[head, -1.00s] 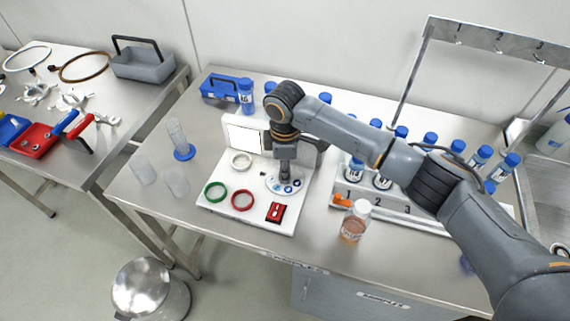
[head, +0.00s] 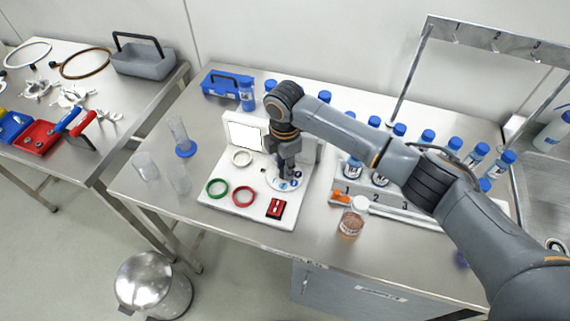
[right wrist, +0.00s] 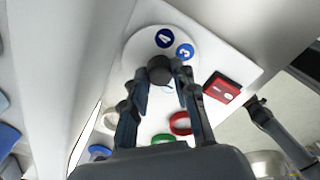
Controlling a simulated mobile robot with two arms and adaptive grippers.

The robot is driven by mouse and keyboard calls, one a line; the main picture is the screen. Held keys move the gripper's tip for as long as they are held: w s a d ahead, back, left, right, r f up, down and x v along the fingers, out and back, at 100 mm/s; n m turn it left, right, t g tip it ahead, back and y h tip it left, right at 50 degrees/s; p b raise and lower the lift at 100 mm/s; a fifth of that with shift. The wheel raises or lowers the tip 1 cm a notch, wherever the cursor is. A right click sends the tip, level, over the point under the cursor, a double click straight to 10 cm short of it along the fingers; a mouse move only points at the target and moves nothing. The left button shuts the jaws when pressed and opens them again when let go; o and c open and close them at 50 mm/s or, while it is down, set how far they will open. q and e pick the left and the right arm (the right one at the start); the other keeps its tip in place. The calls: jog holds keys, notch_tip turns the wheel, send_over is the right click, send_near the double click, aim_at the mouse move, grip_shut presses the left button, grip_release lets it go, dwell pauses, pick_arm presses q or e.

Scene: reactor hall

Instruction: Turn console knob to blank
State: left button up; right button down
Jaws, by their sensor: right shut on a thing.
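The white console (head: 223,198) stands on the steel table. Its round white dial (head: 278,183) is at the right of the panel and carries blue round marks, with 4 and 3 readable in the right wrist view. The dark knob (right wrist: 160,68) is at the dial's middle. My right gripper (head: 287,174) points down over the dial, and its fingers (right wrist: 164,82) are shut on the knob from both sides. The gripper hides part of the dial in the head view, so I cannot tell where the knob points. My left gripper is not in view.
The console also bears a blank white screen (head: 244,136), a green ring (head: 217,188), a red ring (head: 243,196) and a red switch (head: 276,208). Clear cups stand left of it. An orange-brown jar (head: 351,222) and a rack of blue-capped bottles stand to the right.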

jog(key=c, duration=1)
grip_release()
jog(key=shift+c, duration=0.2)
jog(key=shift+r, duration=0.1)
notch_tip(320, 180, up, 12)
jog(key=shift+s+f, duration=0.1)
jog(key=shift+f, duration=0.15)
